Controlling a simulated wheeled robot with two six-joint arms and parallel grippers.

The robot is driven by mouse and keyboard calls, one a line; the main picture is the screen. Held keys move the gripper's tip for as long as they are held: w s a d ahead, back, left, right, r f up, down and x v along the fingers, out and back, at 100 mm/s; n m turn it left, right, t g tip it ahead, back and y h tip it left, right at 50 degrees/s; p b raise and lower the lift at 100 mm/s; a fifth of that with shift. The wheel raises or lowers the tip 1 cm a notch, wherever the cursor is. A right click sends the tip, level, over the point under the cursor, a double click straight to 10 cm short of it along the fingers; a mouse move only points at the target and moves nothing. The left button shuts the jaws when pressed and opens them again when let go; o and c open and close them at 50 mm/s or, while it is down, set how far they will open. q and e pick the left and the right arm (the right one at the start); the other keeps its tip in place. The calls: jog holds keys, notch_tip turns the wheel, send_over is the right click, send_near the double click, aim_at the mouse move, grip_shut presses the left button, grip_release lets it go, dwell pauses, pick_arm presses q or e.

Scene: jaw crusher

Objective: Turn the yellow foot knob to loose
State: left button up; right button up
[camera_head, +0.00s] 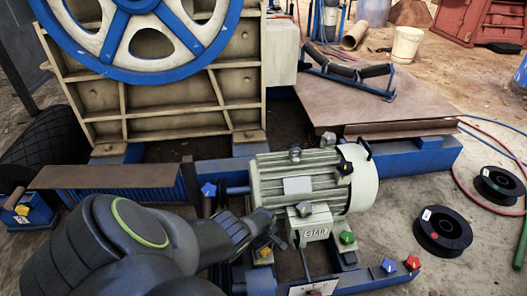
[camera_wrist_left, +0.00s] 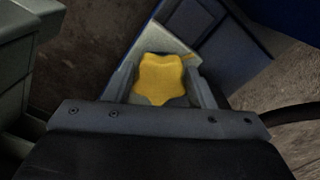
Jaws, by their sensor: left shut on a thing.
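The yellow foot knob (camera_wrist_left: 160,80) is star-shaped and fills the space between the fingers of my left gripper (camera_wrist_left: 162,88) in the left wrist view. The gripper is shut on it, a finger on each side. In the head view the yellow knob (camera_head: 264,252) shows as a small patch at the near left foot of the pale green motor (camera_head: 285,175). My left gripper (camera_head: 268,239) reaches down over it from the left, and partly hides it. The knob's mark or setting cannot be read. My right gripper is not in view.
A green knob (camera_head: 347,237), a blue knob (camera_head: 388,265) and a red knob (camera_head: 412,262) sit right of the gripper. Another blue knob (camera_head: 208,190) is behind it. The blue-and-white flywheel (camera_head: 150,35) stands at the back left. Black reels (camera_head: 442,231) lie on the ground at right.

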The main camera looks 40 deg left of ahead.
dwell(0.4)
pick_arm(q)
jog(key=o, duration=1)
